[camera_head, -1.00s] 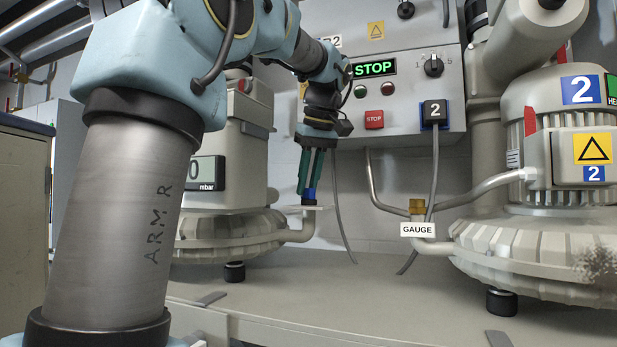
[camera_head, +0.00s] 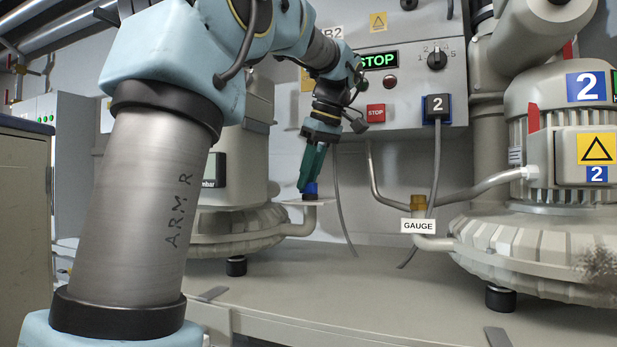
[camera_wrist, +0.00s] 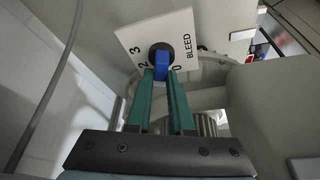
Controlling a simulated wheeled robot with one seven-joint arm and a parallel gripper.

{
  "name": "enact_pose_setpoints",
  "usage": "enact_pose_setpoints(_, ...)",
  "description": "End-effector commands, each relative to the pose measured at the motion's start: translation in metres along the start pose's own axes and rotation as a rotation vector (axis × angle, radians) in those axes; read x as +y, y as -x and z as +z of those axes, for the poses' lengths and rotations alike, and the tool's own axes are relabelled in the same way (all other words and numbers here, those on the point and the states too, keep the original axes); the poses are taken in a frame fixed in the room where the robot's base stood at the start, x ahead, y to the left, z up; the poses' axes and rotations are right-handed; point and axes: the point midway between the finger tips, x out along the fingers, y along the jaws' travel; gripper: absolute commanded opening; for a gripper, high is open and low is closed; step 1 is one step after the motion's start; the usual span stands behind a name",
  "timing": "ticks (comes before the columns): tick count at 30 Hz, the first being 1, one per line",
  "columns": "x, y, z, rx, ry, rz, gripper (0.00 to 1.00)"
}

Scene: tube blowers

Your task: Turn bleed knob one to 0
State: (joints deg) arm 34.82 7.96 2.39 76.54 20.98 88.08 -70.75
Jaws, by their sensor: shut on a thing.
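The bleed knob (camera_wrist: 161,63) is a blue bar grip on a round black base. It sits on a white dial plate (camera_wrist: 183,27) marked BLEED, with 3, 2 and 0 readable in the wrist view. My gripper (camera_wrist: 162,74) has green fingers shut on the blue bar. The bar's near end lies between the 2 and the 0; the fingers hide that part of the scale. In the head view my gripper (camera_head: 311,182) comes down on the blue knob (camera_head: 311,189) from above, tilted, over the edge-on dial plate (camera_head: 303,202) beside the left blower (camera_head: 225,228).
A control box (camera_head: 405,85) with a STOP display hangs behind my gripper. Grey cables (camera_head: 340,205) hang from it. A GAUGE fitting (camera_head: 418,225) and the blower marked 2 (camera_head: 540,235) stand to the right. The bench (camera_head: 350,290) in front is largely bare.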

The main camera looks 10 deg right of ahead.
Motion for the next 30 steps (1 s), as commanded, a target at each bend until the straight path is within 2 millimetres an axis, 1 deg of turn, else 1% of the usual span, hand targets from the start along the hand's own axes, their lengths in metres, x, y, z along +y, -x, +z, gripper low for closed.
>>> enact_pose_setpoints(3,0.000,0.000,0.000,-0.001,-0.001,0.000,0.00)
enact_pose_setpoints(4,0.000,0.000,0.000,-0.001,-0.001,0.000,0.22)
enact_pose_setpoints(9,0.000,0.000,0.000,-0.001,-0.001,0.000,0.41)
enact_pose_setpoints(12,0.000,0.000,0.000,-0.001,-0.001,0.000,0.50)
enact_pose_setpoints(19,0.000,0.001,0.000,-0.001,-0.001,0.000,0.50)
enact_pose_setpoints(22,0.001,0.006,0.000,0.000,-0.001,0.001,0.50)
enact_pose_setpoints(26,0.001,0.025,0.000,0.000,-0.002,0.004,0.50)
enact_pose_setpoints(30,0.002,0.054,0.000,0.000,-0.002,0.005,0.50)
